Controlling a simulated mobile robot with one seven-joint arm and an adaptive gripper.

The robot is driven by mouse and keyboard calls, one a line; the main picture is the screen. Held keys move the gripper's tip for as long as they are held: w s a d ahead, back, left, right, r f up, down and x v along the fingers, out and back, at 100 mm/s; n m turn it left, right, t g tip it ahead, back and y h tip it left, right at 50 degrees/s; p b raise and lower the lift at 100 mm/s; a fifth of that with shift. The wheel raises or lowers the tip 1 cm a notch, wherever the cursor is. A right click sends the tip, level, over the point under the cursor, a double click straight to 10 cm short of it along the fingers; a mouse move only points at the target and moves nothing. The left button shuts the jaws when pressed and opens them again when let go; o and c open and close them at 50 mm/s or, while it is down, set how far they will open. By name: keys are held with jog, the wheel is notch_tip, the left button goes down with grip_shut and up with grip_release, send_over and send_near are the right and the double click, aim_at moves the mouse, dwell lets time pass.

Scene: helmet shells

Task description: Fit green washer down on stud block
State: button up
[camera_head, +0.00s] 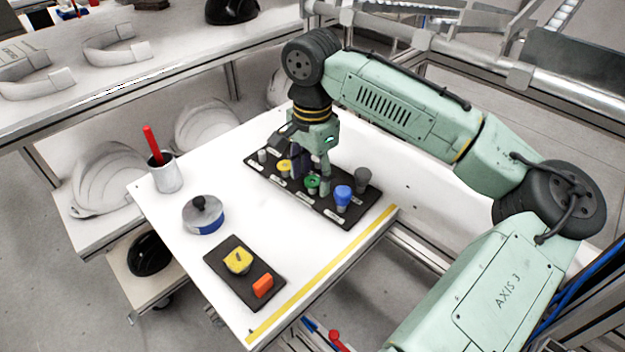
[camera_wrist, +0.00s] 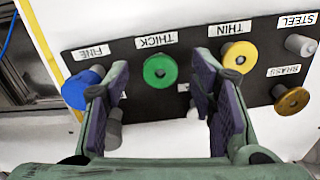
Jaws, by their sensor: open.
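The green washer (camera_head: 312,182) is a round ring on the black labelled rack (camera_head: 262,178). It also shows in the wrist view (camera_wrist: 160,70) beside the THICK label, with a dark centre. My gripper (camera_head: 311,170) is low over the rack, pointing down. In the wrist view my gripper (camera_wrist: 159,68) is open, its two dark-padded fingers apart with the green washer showing beyond and between them. Nothing is held. I cannot tell for certain which piece is the stud block; a separate dark plate (camera_head: 232,285) bears a yellow piece (camera_head: 238,260) and an orange block (camera_head: 263,286).
A blue piece (camera_wrist: 83,92), a yellow washer (camera_wrist: 240,57) and a brass washer (camera_wrist: 292,101) flank the green one. A blue-sided round tin (camera_head: 203,215) and a white cup (camera_head: 166,175) with a red stick stand left. The white table is clear between tin and rack.

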jog(key=shift+c, duration=0.2)
jog(key=c, duration=0.8)
jog(key=shift+r, duration=0.1)
